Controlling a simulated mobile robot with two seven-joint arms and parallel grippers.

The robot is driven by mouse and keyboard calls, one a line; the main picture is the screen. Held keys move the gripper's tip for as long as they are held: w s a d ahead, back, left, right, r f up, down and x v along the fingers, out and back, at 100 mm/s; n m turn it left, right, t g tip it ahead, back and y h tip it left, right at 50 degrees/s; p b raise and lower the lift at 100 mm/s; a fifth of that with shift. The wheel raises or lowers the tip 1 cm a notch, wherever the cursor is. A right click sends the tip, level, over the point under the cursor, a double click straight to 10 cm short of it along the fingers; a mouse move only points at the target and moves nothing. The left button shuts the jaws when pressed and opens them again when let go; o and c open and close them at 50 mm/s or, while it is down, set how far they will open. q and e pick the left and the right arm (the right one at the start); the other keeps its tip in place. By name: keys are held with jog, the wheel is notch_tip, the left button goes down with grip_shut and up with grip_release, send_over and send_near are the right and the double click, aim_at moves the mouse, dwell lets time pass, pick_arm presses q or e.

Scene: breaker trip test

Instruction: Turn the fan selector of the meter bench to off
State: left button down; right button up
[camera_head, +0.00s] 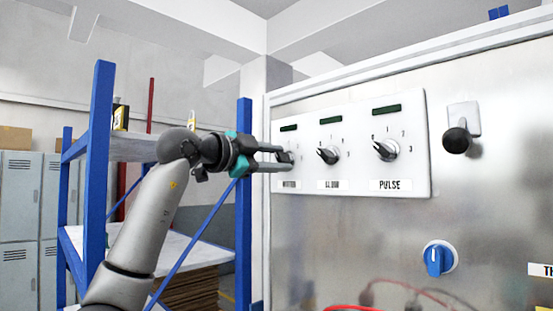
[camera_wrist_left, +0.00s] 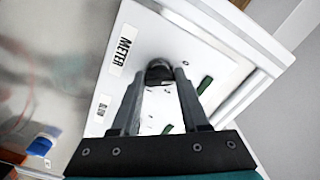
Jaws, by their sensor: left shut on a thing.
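The bench's white selector panel (camera_head: 350,110) carries three dark-and-silver knobs in a row. My left gripper (camera_head: 280,157) is at the leftmost selector knob (camera_head: 286,156), its fingers shut on it. In the left wrist view the dark round knob (camera_wrist_left: 160,71) sits between the two fingertips, and the label beside it (camera_wrist_left: 121,50) reads METER. The middle knob (camera_head: 328,155) has a label too small to read surely. The right knob (camera_head: 385,149) is labelled PULSE. I read no FAN label. The fingers partly hide the leftmost knob, so its pointer direction is unclear.
A blue rotary knob (camera_head: 439,259) sits lower on the metal bench front. A black round knob (camera_head: 457,140) on a white plate is right of the panel. Red leads (camera_head: 350,307) show at the bottom. A blue-framed shelf (camera_head: 98,170) stands left, behind my arm.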

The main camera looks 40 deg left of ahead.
pick_arm(q)
jog(key=shift+n, duration=1.1)
jog(key=shift+c, duration=2)
grip_release()
jog(key=s+a+b, duration=0.1)
jog(key=s+b, duration=0.3)
jog(key=s, duration=1.1)
jog(key=shift+s+a, duration=0.15)
